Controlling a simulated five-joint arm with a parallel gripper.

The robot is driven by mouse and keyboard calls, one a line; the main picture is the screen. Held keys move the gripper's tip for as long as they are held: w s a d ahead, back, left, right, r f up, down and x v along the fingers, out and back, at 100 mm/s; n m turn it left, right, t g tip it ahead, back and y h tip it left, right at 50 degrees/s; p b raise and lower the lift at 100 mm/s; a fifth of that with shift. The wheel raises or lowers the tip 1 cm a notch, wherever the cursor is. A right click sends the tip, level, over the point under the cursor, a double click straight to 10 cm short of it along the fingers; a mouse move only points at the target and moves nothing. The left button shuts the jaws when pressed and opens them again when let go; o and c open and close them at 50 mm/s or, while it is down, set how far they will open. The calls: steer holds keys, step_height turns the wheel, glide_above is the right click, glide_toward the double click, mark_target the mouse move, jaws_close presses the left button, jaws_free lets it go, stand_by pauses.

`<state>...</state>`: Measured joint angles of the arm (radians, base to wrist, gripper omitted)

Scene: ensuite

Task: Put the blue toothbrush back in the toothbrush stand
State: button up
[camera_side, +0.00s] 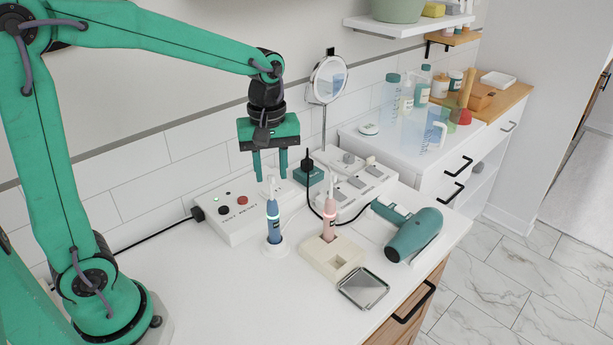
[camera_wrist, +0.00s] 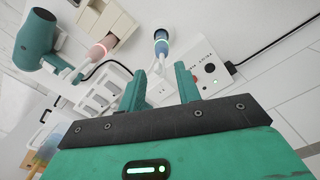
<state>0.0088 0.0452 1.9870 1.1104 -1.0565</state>
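The blue toothbrush (camera_side: 273,222) stands upright on a small round white base (camera_side: 275,250). It also shows in the wrist view (camera_wrist: 161,44). The beige toothbrush stand (camera_side: 318,256) is just to its right, with the pink toothbrush (camera_side: 329,219) upright in the rear well and an empty square well in front. The stand is partly seen in the wrist view (camera_wrist: 119,17). My gripper (camera_side: 270,172) is open and empty, its fingers pointing down above the blue toothbrush's head. In the wrist view the blue toothbrush appears beyond the gap between the fingers (camera_wrist: 160,82).
A white test/reset box (camera_side: 239,207) and a socket strip (camera_side: 352,185) with a plugged adapter and cord stand behind. A teal hair dryer (camera_side: 414,236) lies right of the stand. A small metal tray (camera_side: 363,288) lies in front. The counter's front left is clear.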

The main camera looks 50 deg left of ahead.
mark_target(272, 201)
steer(key=shift+f, duration=0.1)
steer(key=shift+s+a+f, duration=0.1)
steer(key=shift+a+f, duration=0.05)
steer(key=shift+f, duration=2.35)
steer(key=shift+c, duration=0.2)
jaws_close()
